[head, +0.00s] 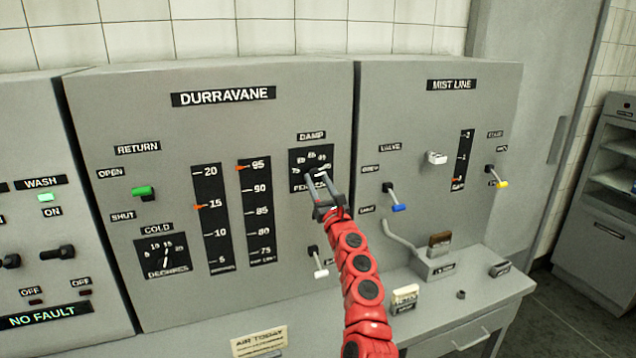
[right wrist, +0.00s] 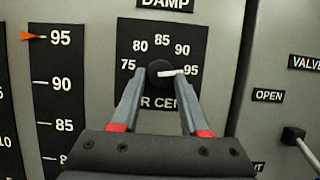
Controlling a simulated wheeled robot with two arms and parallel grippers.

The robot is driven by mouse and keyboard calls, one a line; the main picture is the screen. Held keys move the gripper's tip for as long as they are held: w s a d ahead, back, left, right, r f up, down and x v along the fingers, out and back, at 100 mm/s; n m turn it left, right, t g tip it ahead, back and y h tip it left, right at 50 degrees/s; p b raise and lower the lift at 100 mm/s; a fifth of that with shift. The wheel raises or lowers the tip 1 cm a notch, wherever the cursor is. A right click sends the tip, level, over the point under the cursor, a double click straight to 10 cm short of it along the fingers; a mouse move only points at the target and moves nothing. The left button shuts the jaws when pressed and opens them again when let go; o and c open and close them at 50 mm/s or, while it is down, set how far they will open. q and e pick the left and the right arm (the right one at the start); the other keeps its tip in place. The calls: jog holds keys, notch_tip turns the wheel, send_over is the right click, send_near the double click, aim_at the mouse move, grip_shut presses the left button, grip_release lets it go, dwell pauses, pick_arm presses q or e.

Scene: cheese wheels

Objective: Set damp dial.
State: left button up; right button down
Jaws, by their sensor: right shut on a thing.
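The DAMP dial is a black knob (right wrist: 158,74) with a white pointer, on a black plate (head: 298,158) marked 75 to 95, on the DURRAVANE panel. In the right wrist view its pointer points right, at the 95 mark. My right gripper (head: 319,181) reaches up to the dial from below and is shut on the knob; its two fingers also show on either side of the knob in the right wrist view (right wrist: 161,84). The fingers hide part of the lower label. My left gripper is not in view.
Left of the dial, a per-cent scale (head: 255,214) has its orange marker at 95, and another scale (head: 213,220) has its marker near 15. A white-tipped lever (head: 320,272) stands close below the dial, beside my arm. A blue-tipped lever (head: 397,207) is to the right.

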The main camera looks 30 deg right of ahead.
jog(key=shift+n, duration=0.3)
jog(key=n+y+b, duration=0.1)
jog(key=n, duration=0.1)
jog(key=n+y+b, duration=0.1)
jog(key=n, duration=0.1)
jog(key=n+y+b, duration=0.1)
jog(key=n, duration=0.1)
jog(key=shift+d+f, duration=0.15)
jog(key=shift+d, duration=0.1)
jog(key=n+y+b, duration=0.1)
jog(key=n, duration=0.1)
jog(key=n+y+b, duration=0.1)
jog(key=n, duration=0.2)
jog(key=shift+s+d+g+y+b, duration=0.1)
jog(key=shift+g+y+b, duration=0.25)
jog(key=shift+g+y, duration=0.05)
jog(key=n+b, duration=0.1)
jog(key=n, duration=0.1)
jog(key=n+g+y+b, duration=0.1)
jog(key=n+b, duration=0.1)
jog(key=n, duration=0.1)
jog(key=shift+d+r+n+y+b, duration=0.15)
jog(key=shift+r+n+y+b, duration=0.1)
jog(key=shift+n+y+b, duration=0.05)
jog(key=shift+r+n+g+y+b, duration=0.15)
jog(key=shift+n+g+b, duration=0.35)
jog(key=shift+n, duration=0.3)
jog(key=shift+r+n+g+y+b, duration=0.15)
jog(key=shift+n+g+b, duration=0.15)
jog(key=shift+n+b, duration=0.4)
